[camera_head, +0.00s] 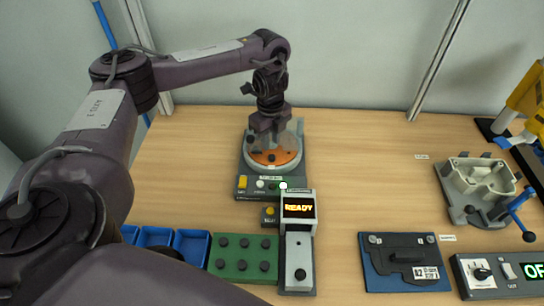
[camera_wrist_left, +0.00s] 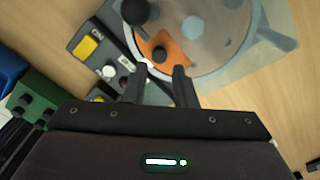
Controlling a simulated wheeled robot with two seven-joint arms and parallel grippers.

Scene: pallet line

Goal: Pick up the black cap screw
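A small round black piece (camera_wrist_left: 159,54), which looks like the black cap screw, lies on the orange sector (camera_wrist_left: 178,50) of a round grey dish. In the head view the dish (camera_head: 291,165) shows the orange sector with a dark piece (camera_head: 271,158) on it. A second, larger dark round piece (camera_wrist_left: 135,10) is near the dish edge in the wrist view. My left gripper (camera_wrist_left: 159,68) points down over the dish, its two fingers apart and nothing between them. The black piece is just beyond the fingertips; I cannot tell the height gap. My right gripper is not in view.
In front are a unit reading READY (camera_head: 299,208), a green block (camera_head: 229,266) with several black pegs, and blue bins (camera_head: 192,246). To the right are a blue plate (camera_head: 375,276), a grey fixture (camera_head: 467,181) and a control box (camera_head: 474,286). Table between is clear.

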